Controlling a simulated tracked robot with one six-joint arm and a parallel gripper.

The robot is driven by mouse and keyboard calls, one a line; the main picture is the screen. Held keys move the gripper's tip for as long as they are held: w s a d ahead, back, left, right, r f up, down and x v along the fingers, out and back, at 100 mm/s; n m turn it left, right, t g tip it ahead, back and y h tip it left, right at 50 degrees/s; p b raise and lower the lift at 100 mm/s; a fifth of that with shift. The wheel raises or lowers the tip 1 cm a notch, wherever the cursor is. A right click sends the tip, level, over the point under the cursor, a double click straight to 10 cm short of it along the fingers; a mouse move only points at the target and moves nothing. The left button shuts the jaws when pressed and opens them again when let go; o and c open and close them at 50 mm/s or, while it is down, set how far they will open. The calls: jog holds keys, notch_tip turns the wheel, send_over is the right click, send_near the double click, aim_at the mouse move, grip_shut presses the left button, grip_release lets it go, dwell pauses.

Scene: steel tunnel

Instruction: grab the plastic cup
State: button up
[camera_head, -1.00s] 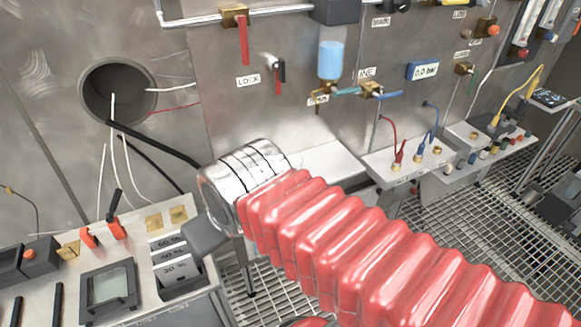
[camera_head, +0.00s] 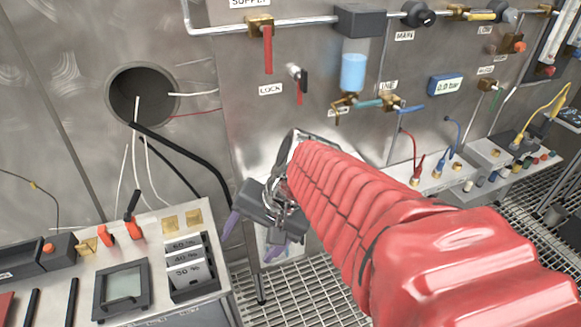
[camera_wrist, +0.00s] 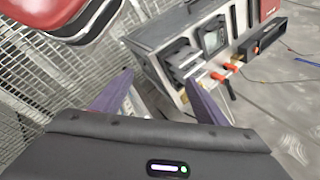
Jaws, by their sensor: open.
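I cannot make out a plastic cup in either view; my red-sleeved arm hides part of the shelf area below the wall panel. My gripper (camera_head: 253,238) has two purple fingers and points down in front of the wall, right of the grey control console (camera_head: 212,290). In the wrist view my gripper (camera_wrist: 157,100) shows its fingers spread apart with nothing between them. The console (camera_wrist: 160,50) lies beyond them, tilted in the picture.
A container of blue liquid (camera_head: 353,72) hangs on the wall beside a red lever (camera_head: 267,50). A round wall hole (camera_head: 135,95) with cables is at left. A shelf with jacks and leads (camera_head: 490,160) is at right. Grating floor (camera_head: 300,285) lies below.

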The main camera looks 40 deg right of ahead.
jog(key=d+f+m+t+h, duration=0.1)
jog(key=d+m+t, duration=0.8)
jog(key=d+m, duration=1.5)
jog(key=d+f, duration=0.1)
jog(key=d, duration=0.3)
jog(key=shift+w+d+f+t+h, duration=0.15)
jog(key=shift+d+f+t+h, duration=0.15)
jog(key=shift+d+t+h, duration=0.1)
jog(key=shift+w, duration=0.1)
jog(key=shift+x, duration=4.25)
jog(key=shift+a+f, duration=0.1)
jog(key=shift+f, duration=0.05)
jog(key=shift+x, duration=2.55)
jog(key=shift+f, duration=0.1)
jog(key=shift+c, duration=0.6)
